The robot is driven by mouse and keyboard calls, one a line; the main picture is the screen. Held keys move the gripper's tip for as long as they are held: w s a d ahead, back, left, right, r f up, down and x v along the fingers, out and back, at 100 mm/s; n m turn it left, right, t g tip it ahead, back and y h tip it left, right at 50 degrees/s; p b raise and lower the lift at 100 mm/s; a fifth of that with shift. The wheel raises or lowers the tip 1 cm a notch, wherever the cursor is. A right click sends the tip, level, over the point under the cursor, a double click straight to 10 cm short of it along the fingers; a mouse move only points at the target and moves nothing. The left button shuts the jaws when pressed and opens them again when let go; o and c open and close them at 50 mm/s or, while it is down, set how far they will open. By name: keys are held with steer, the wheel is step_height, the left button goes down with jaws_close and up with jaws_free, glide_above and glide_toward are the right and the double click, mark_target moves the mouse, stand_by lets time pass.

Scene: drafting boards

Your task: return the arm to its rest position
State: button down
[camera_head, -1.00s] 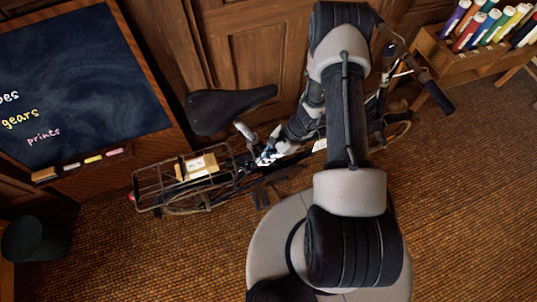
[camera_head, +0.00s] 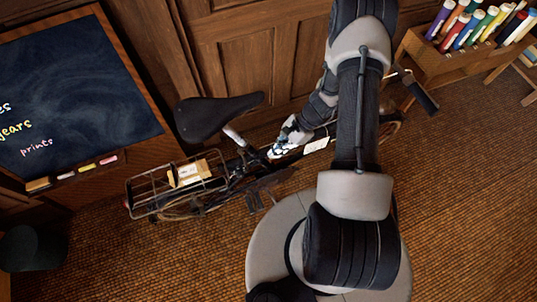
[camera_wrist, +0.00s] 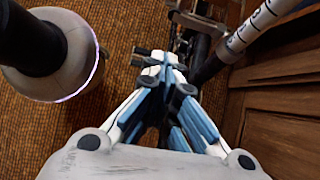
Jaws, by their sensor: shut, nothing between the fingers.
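My gripper (camera_head: 277,152) shows in the head view at the end of my arm, in front of the bicycle's frame near the seat post. In the wrist view my gripper (camera_wrist: 160,72) has its blue and white fingers drawn together, with nothing between them. My arm bends high over the bicycle and hides part of its frame and front end. Whether the fingers touch the bicycle cannot be told.
A bicycle with a black saddle (camera_head: 218,115) and a rear rack (camera_head: 150,190) holding a small box (camera_head: 190,172) stands along the wood-panelled wall (camera_head: 245,60). A chalkboard (camera_head: 75,90) is at left, a wooden marker holder (camera_head: 425,50) at right. The woven floor (camera_head: 460,200) at right is clear.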

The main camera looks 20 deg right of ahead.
steer(key=v, duration=0.2)
steer(key=s+p+v, duration=0.1)
steer(key=v, duration=0.1)
steer(key=shift+d+r, duration=0.15)
steer(key=shift+r, duration=0.25)
steer(key=w+a+r+n+h, duration=0.15)
steer(key=r+n, duration=0.25)
steer(key=r, duration=0.8)
steer(key=a+r+n+h, duration=0.2)
steer(key=a+r+n, duration=0.15)
steer(key=r, duration=0.85)
steer(key=s+a+r+n+t+h, duration=0.1)
steer(key=s+r+n+t+h, duration=0.1)
steer(key=s+r+n, duration=0.3)
steer(key=s+a+r+n+t+h, duration=0.1)
steer(key=s+r+n+t, duration=0.2)
steer(key=s+r, duration=0.7)
steer(key=shift+a+r+n+h, duration=0.4)
steer(key=shift+r+n, duration=0.4)
steer(key=shift+n, duration=0.15)
steer(key=shift+s, duration=0.1)
